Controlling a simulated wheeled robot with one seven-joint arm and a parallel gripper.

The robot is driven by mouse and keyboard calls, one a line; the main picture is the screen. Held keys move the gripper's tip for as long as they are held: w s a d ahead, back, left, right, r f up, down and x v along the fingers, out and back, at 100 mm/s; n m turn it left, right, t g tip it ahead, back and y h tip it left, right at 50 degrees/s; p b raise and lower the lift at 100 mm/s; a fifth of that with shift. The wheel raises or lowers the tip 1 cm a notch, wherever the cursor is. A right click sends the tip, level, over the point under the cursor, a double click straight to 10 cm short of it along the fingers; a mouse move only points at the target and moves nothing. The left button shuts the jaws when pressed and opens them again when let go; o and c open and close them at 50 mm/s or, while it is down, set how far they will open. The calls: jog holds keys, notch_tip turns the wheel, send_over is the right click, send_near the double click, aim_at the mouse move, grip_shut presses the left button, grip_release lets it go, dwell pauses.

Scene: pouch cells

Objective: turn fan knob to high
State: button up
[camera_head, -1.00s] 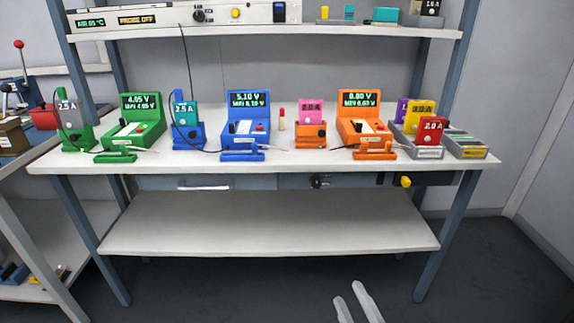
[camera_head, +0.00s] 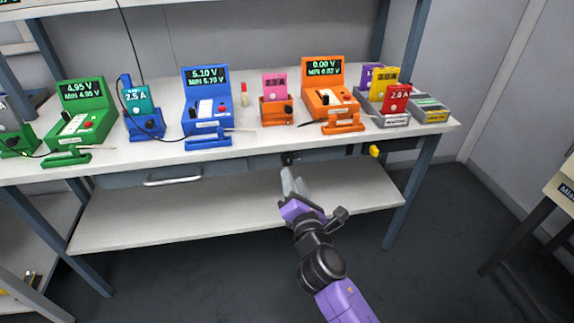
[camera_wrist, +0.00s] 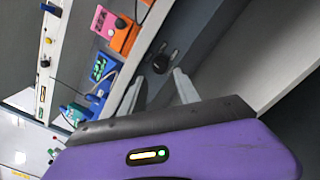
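A black round knob (camera_wrist: 160,63) sits on a dark panel under the bench's front edge, with small marks beside it; I take it to be the fan knob. In the head view the knob (camera_head: 291,158) is small and dark, just beyond my fingertips, and its setting is not readable. My gripper (camera_head: 291,172) points up toward it from below the bench top. In the wrist view my gripper (camera_wrist: 158,78) is open, with a clear gap between its two pale fingers. The knob shows between and just beyond them; I see no contact.
The bench top (camera_head: 265,142) carries green, blue and orange testers, coloured pouch cells and grey trays. A yellow block (camera_head: 374,150) juts from the bench front right of the knob. A drawer handle (camera_head: 172,181) is left. The lower shelf (camera_head: 150,215) is bare.

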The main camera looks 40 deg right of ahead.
aim_at(288, 163)
jog(key=shift+x, duration=3.2)
jog(key=shift+s, duration=0.1)
grip_shut()
